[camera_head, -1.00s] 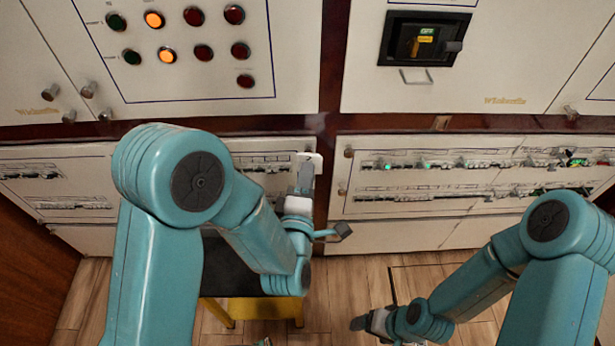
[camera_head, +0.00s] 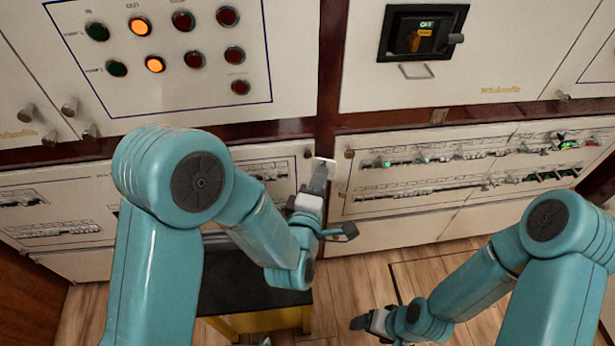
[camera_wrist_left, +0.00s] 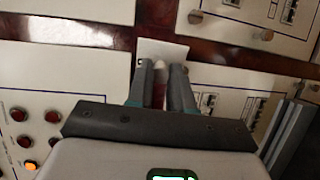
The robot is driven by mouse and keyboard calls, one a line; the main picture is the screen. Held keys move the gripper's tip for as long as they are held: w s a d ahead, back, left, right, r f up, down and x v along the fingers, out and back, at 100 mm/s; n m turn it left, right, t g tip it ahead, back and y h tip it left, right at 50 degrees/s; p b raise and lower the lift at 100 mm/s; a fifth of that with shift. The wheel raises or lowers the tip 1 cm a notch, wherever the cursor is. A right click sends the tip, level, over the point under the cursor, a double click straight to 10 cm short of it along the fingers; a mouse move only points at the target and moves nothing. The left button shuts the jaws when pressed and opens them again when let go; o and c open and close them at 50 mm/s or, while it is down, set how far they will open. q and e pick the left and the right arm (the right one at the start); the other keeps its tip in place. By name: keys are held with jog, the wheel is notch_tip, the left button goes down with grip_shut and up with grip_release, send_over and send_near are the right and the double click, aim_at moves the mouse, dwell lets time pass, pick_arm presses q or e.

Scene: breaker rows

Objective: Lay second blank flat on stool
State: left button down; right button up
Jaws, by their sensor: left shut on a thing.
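My left gripper (camera_head: 318,182) is shut on a small white blank (camera_head: 328,165). It holds the blank at its fingertips in front of the dark red strip between the lower panels. In the left wrist view the blank (camera_wrist_left: 163,51) sticks out beyond the two fingers (camera_wrist_left: 162,75). The stool (camera_head: 250,284) has a dark top and a yellow frame. It stands on the floor below the left gripper, partly hidden behind my left arm. My right gripper (camera_head: 368,322) is low over the floor at bottom centre, too small to tell whether it is open.
Breaker rows (camera_head: 450,165) run along the lower right panel. A panel of round lamps and buttons (camera_head: 170,48) is at upper left, and a black breaker switch (camera_head: 422,34) at upper right. Wooden floor (camera_head: 345,285) lies clear right of the stool.

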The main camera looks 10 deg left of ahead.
pick_arm(q)
jog(key=s+d+f+m+g+h+b, duration=0.1)
jog(key=d+f+m+g+h+b, duration=0.2)
jog(key=f+g, duration=0.4)
jog(key=s+d+f+m+g+h+b, duration=0.1)
jog(key=d+f+m+g+b, duration=0.1)
jog(key=f+m+g+b, duration=0.45)
jog(key=s+a+f+m+g+y+b, duration=0.1)
jog(key=s+a+f+m+y+b, duration=0.1)
jog(key=a, duration=0.4)
jog(key=s+a+f+m+g+y+b, duration=0.2)
jog(key=s+a+f+y+b, duration=0.2)
jog(key=a+f, duration=0.2)
jog(key=shift+a+f, duration=0.15)
jog(key=shift+a, duration=0.3)
notch_tip(320, 180, down, 8)
jog(key=b, duration=0.7)
jog(key=shift+f+b, duration=0.2)
jog(key=shift+b, duration=0.15)
jog(key=shift+f+b, duration=0.65)
jog(key=shift+f, duration=0.05)
